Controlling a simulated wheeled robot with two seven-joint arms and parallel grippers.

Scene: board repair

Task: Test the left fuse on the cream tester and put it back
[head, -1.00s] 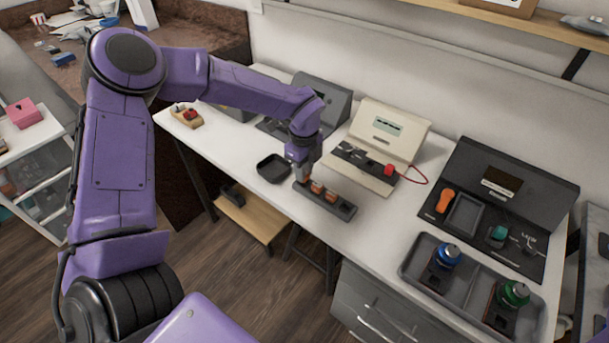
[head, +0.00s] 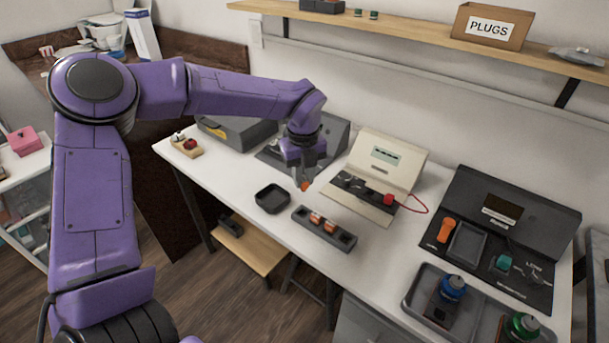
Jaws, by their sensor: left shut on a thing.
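My left gripper (head: 305,184) is shut on a small orange-brown fuse (head: 305,186), held above the table, left of the cream tester and behind the fuse holder. The dark fuse holder (head: 342,241) lies on the white table with two orange-brown fuses (head: 322,222) in its middle; its left end shows no fuse. The cream tester (head: 407,163) stands behind, with a small display, a dark panel and a red probe (head: 388,199) on a red wire. My right gripper is not in view.
A small black tray (head: 273,198) sits left of the fuse holder. A grey testing unit (head: 332,135) stands behind my gripper. At right are a dark station (head: 520,205) and a grey tray (head: 413,302) with blue-topped and green-topped parts. A shelf with a PLUGS box (head: 490,27) hangs above.

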